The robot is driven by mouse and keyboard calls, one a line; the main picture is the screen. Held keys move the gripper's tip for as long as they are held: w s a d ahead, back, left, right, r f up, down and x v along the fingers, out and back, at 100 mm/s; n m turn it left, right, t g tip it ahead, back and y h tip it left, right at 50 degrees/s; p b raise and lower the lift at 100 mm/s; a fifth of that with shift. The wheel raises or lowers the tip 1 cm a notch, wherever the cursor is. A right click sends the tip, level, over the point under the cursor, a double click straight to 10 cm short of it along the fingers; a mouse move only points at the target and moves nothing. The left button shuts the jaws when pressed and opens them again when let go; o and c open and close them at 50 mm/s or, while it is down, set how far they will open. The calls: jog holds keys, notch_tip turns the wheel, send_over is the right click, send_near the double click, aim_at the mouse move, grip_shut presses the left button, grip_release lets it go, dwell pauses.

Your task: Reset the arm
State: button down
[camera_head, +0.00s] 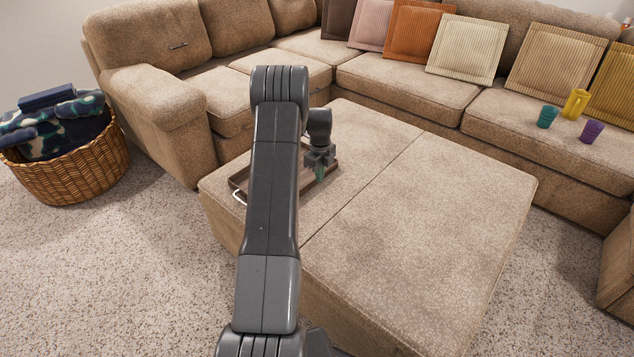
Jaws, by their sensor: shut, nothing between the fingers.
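My arm rises through the middle of the head view, and its end bends over to the right. My gripper (320,175) is small and dark, points down and is shut with nothing in it. It shows in front of a brown tray (333,172) on the tan ottoman (420,220). My arm hides much of the tray. I cannot tell whether the fingertips touch it. A greenish bit shows at the fingertips, too small to make out.
A tan sectional sofa (420,92) with several cushions wraps behind the ottoman. A teal cup (547,117), a yellow pitcher (575,104) and a purple cup (592,131) stand on its right seat. A wicker basket (75,172) with blankets stands at left. Carpet is clear at lower left.

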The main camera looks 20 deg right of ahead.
jog(key=shift+r, duration=1.8)
jog(key=b, duration=0.2)
send_over(317, 196)
jog(key=f, duration=0.9)
jog(key=shift+s+d+f, duration=0.25)
jog(key=shift+s, duration=0.1)
jog(key=shift+w+a+f, duration=0.2)
jog(key=shift+w+f, duration=0.15)
jog(key=shift+f, duration=0.2)
jog(key=shift+w+a+r, duration=0.15)
jog(key=shift+w+a, duration=0.25)
jog(key=shift+w, duration=0.2)
jog(key=shift+w+a+r, duration=0.15)
jog(key=shift+w+a, duration=0.2)
jog(key=shift+w, duration=0.25)
jog(key=shift+d, duration=0.2)
jog(key=shift+s+d, duration=0.2)
jog(key=shift+s, duration=0.3)
